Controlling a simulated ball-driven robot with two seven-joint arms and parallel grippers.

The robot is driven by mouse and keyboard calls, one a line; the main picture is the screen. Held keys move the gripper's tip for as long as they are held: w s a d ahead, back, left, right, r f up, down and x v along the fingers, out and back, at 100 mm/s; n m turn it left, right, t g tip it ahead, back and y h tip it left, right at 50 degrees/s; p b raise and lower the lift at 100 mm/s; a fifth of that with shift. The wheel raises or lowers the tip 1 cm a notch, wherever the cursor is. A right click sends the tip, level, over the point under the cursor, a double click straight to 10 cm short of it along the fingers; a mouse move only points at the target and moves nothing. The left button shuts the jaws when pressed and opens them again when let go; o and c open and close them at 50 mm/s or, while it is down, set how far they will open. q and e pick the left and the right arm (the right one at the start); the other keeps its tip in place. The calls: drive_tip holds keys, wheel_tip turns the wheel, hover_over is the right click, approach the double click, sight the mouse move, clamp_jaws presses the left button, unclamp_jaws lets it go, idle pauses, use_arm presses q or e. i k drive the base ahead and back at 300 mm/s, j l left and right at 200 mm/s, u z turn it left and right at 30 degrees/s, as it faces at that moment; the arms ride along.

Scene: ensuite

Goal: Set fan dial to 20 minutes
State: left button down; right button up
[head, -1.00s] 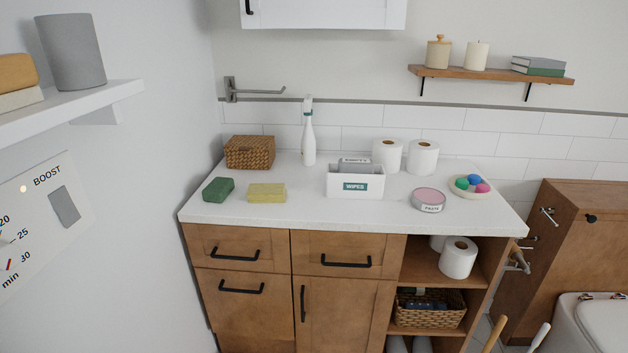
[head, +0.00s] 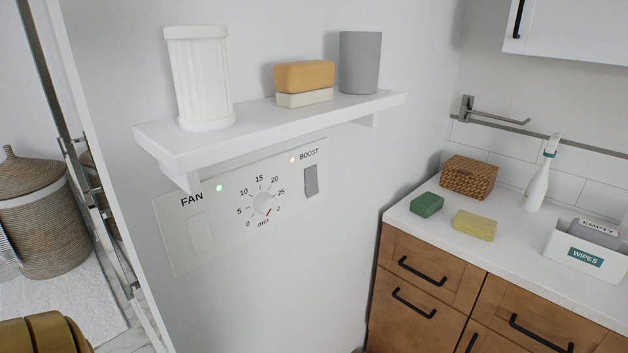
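The fan dial (head: 263,204) is a round white knob on a pale control panel (head: 185,255) on the left wall, below a white shelf. Minute marks run around it from 0 at lower left, over 15 at the top, to the lower right. A short red mark shows at the knob's lower right, near the partly hidden last number past 25. The 20 mark is at its upper right. Green and white lights show on the panel, with a grey BOOST switch (head: 311,181) at right.
The white shelf (head: 150,140) juts out above the panel, holding a white ribbed cup (head: 200,80), soap bars (head: 304,77) and a grey tumbler (head: 360,62). A wooden vanity (head: 430,270) stands at right. A wicker basket (head: 40,215) is at far left. The space before the panel looks clear.

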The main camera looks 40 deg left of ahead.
sight(264, 203)
drive_tip(key=u, duration=1.55)
